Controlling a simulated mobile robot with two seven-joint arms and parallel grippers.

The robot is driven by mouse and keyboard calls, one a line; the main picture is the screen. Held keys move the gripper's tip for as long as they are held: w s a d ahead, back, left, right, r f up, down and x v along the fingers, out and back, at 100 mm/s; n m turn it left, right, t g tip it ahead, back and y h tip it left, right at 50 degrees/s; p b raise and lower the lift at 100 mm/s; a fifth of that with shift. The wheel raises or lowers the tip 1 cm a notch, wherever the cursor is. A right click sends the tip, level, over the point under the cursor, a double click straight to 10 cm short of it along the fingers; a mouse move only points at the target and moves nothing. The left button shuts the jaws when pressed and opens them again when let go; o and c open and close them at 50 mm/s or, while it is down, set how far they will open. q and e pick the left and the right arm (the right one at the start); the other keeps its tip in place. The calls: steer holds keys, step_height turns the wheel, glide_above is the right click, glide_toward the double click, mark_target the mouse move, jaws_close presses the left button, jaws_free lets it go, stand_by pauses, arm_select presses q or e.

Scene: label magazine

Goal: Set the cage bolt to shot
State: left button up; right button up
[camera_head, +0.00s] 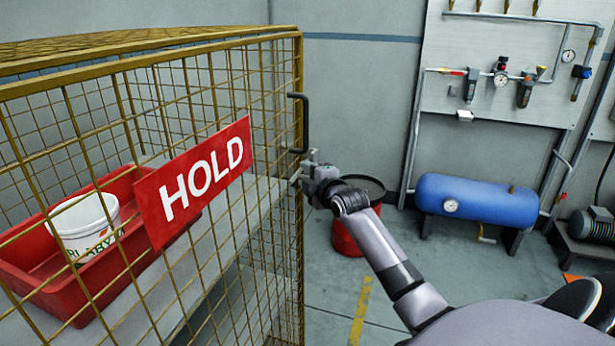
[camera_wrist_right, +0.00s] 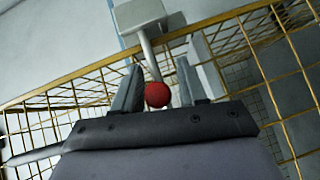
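The yellow wire cage (camera_head: 298,95) stands on the left, with a red HOLD sign (camera_head: 195,180) on its front. My right gripper (camera_head: 308,172) is at the cage's right corner post, below a dark bar handle (camera_head: 304,122). In the right wrist view, a red ball knob (camera_wrist_right: 157,95) on a grey stem (camera_wrist_right: 146,48) sits between my open fingers (camera_wrist_right: 157,88). A gap shows between the knob and the right-hand finger. In the head view the gripper hides the knob, and I cannot tell the bolt's position. My left gripper is out of view.
Inside the cage, a red tray (camera_head: 35,262) holds a white tub (camera_head: 85,228). A red drum (camera_head: 345,240) stands just behind my right arm. A blue tank (camera_head: 475,200) and wall-mounted gauges (camera_head: 501,77) are farther right. Floor shows between cage and tank.

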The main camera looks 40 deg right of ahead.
steer(key=v, duration=0.7)
stand_by(0.5)
steer(key=shift+s, duration=0.1)
stand_by(0.4)
